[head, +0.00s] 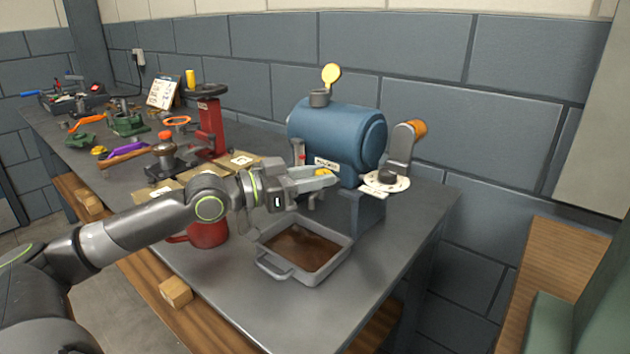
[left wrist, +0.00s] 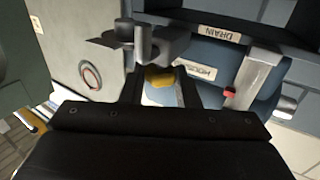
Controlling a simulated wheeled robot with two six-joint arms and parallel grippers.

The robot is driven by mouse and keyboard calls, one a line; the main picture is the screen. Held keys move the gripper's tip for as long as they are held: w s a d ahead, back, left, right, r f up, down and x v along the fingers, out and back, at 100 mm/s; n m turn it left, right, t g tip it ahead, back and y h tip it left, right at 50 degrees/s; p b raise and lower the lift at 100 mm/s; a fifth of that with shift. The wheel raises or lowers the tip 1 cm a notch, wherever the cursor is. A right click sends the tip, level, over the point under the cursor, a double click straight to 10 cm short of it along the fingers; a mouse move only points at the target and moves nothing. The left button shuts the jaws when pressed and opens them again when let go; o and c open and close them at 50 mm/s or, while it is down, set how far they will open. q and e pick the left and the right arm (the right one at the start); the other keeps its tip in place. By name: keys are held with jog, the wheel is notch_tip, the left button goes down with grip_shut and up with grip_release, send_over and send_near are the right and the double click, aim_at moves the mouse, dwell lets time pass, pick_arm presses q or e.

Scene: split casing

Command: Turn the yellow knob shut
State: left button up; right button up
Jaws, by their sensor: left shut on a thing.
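The yellow knob (head: 324,172) is at the front of the blue casing (head: 338,132), low down by the drain. My left gripper (head: 318,177) reaches it from the left and is shut on it, its fingers hiding most of the knob. In the left wrist view the yellow knob (left wrist: 160,79) shows between the two dark fingers, with a grey spout-like part just beyond. My right gripper is not in view.
A grey tray (head: 335,262) with brown liquid stands below the casing. A red jug (head: 207,234) is behind my forearm. A crank with an orange grip (head: 417,128) is on the casing's right. A red stand (head: 210,130) and tools fill the left; the bench's right front is clear.

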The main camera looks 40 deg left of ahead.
pick_arm(q)
jog(key=shift+r, duration=0.1)
dwell(0.4)
jog(key=o, duration=1)
jog(key=shift+c, duration=0.2)
jog(key=shift+a, duration=0.1)
